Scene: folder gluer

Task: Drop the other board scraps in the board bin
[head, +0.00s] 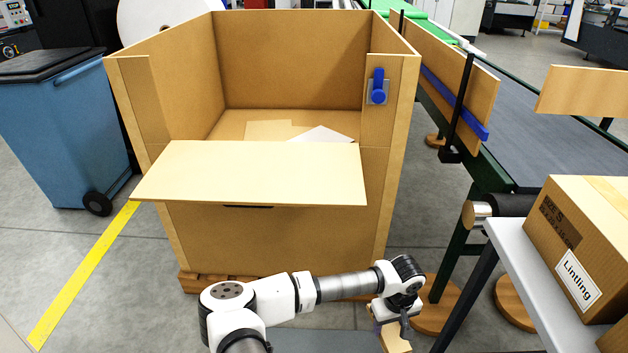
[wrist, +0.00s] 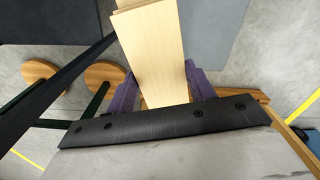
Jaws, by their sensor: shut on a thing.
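The board bin (head: 285,235) is a big open-topped brown box in the middle of the head view. A flap (head: 250,172) folds outward on its front side. Inside lie a tan piece (head: 265,130) and a whitish piece (head: 325,134). My gripper (head: 397,322) is low, in front of the bin's right front corner and outside it. It is shut on a pale board scrap (head: 396,342). In the wrist view, the purple fingers of my gripper (wrist: 163,92) hold the scrap (wrist: 150,45) from both sides; its far end runs out of the picture.
A conveyor (head: 540,125) with a dark belt runs along the right. A grey table (head: 505,265) with a labelled carton (head: 585,240) stands at the right front. A blue wheeled bin (head: 65,130) stands left. A blue latch (head: 378,88) sits on the board bin's right front edge.

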